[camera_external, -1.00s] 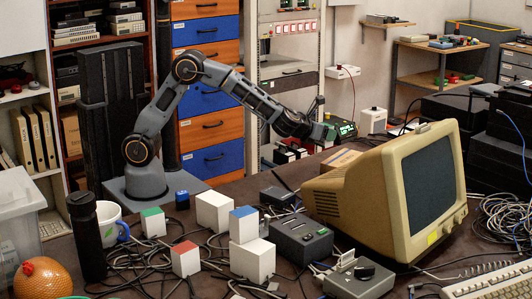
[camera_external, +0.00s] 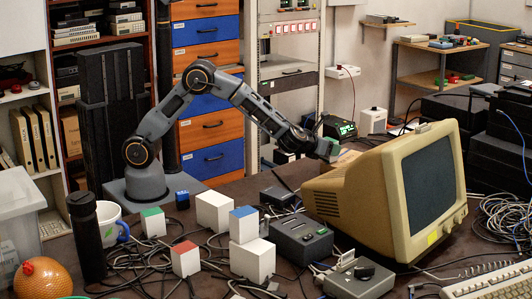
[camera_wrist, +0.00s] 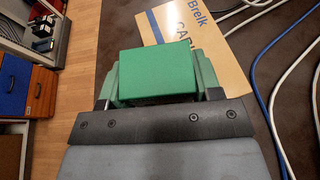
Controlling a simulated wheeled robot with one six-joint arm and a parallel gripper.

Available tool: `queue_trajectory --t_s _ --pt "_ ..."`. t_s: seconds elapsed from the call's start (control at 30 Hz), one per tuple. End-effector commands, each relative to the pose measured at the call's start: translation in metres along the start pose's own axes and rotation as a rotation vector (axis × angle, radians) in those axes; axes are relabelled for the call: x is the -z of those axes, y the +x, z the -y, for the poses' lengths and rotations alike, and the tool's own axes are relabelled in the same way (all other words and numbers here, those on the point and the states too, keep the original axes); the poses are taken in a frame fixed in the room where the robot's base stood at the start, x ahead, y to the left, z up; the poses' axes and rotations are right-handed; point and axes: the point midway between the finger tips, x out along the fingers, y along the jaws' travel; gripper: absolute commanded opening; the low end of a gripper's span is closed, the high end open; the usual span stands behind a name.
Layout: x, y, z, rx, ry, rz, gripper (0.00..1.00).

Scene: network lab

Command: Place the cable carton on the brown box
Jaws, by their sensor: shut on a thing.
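In the external view my gripper (camera_external: 328,151) is low behind the monitor, close by the brown box (camera_external: 343,158), whose lower part the monitor hides. I cannot tell whether the held carton touches the box.
The big beige monitor (camera_external: 395,190) stands just in front of the brown box. Blue and white cables (camera_wrist: 262,100) lie right of the box. White blocks with coloured tops (camera_external: 213,211), grey devices (camera_external: 300,238) and loose dark cables crowd the front of the table.

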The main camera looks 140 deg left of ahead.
Motion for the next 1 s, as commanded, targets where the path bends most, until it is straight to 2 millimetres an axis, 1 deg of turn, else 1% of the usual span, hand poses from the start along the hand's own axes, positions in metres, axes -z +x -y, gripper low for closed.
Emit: queue_trajectory --t_s 0.1,0.13,0.37,0.57,0.73,0.87,1.0 --pt "0.003 0.002 0.0 0.001 0.0 0.001 0.32" --pt "0.002 0.001 0.0 0.0 0.0 0.0 0.61" --pt "0.002 0.001 0.0 0.0 0.0 0.0 0.83" --pt "0.002 0.001 0.0 0.0 0.0 0.0 0.84" --pt "-0.003 -0.003 0.0 0.001 0.0 0.0 0.84" --pt "-0.002 -0.024 0.001 0.004 0.0 0.001 0.84" --pt "-0.002 -0.053 0.001 0.005 0.0 0.001 0.84"
